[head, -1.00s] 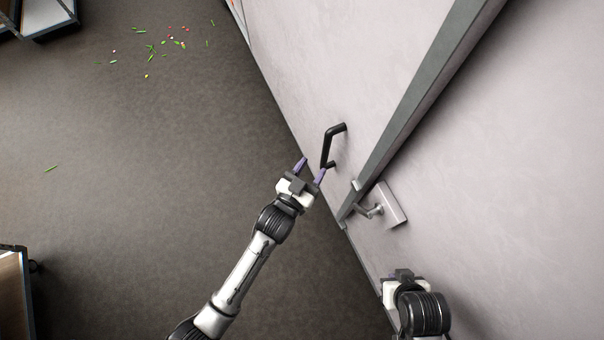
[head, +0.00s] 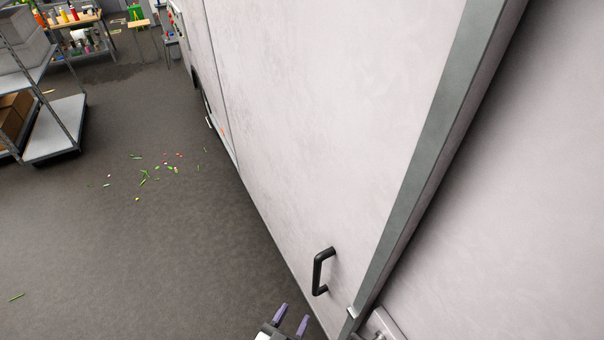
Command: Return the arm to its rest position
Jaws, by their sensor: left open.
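My left gripper (head: 292,318) shows at the bottom edge of the head view, with its two purple fingers spread apart and nothing between them. Most of its arm is out of the picture. It is left of and below a black door handle (head: 319,272) on a pale door (head: 290,130), apart from the handle in the picture. My right gripper is out of view.
A grey edge strip (head: 425,160) runs down the door, with a metal latch (head: 380,326) at its lower end. Green and pink plant scraps (head: 158,170) lie on the dark floor (head: 150,250). Shelving (head: 55,130) stands upper left. The floor between is open.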

